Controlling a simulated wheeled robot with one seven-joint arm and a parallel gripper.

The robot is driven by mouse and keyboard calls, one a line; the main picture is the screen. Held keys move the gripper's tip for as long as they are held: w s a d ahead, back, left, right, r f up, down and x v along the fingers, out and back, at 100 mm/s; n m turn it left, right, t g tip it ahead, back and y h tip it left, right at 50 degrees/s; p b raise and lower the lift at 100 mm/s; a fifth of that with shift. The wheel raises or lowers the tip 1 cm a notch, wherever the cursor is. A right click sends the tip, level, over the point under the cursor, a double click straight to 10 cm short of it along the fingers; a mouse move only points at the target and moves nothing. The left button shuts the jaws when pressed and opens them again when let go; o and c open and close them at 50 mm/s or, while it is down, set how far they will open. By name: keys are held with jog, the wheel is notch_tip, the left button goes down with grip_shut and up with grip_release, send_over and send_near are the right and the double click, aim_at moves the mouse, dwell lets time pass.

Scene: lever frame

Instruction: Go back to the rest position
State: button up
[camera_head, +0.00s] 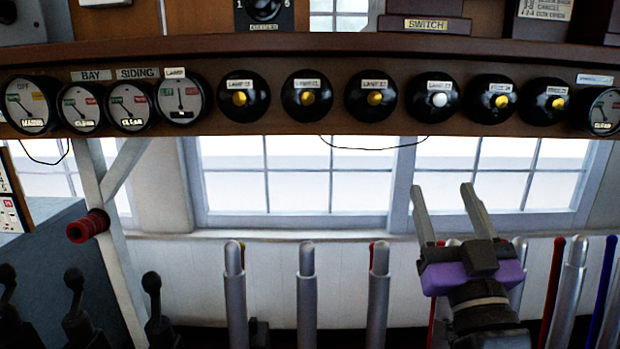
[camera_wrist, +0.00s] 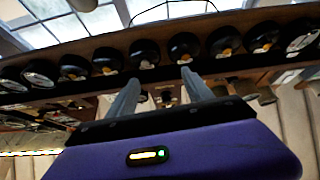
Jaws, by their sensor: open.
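My gripper (camera_head: 446,212) is raised in front of the window at the right of the head view, its two fingers pointing up and spread apart. Nothing is between the fingers. In the wrist view my gripper (camera_wrist: 158,86) also shows two separate fingers with a gap between them, pointing toward the shelf of dials. The row of levers (camera_head: 306,295) stands along the bottom of the head view, with silver, red and blue handles. My gripper is above the tops of the levers at the right and hides part of some of them.
A brown instrument shelf (camera_head: 300,52) with round dials and black lamp units (camera_head: 375,96) runs across the top, above my gripper. Black-handled levers (camera_head: 152,285) stand at the lower left. A white post (camera_head: 110,230) with a red knob (camera_head: 88,226) rises at the left.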

jog(key=s+f+g, duration=0.2)
jog(key=s+f, duration=1.4)
jog(key=f, duration=0.3)
jog(key=s+f+g, duration=0.3)
jog(key=s+f, duration=0.4)
jog(key=s, duration=0.5)
jog(key=s+f+g, duration=0.4)
jog(key=s+f, duration=0.3)
jog(key=s, duration=0.6)
jog(key=shift+s+d+f+m, duration=0.15)
jog(key=shift+s+d+m, duration=0.15)
jog(key=shift+m, duration=0.1)
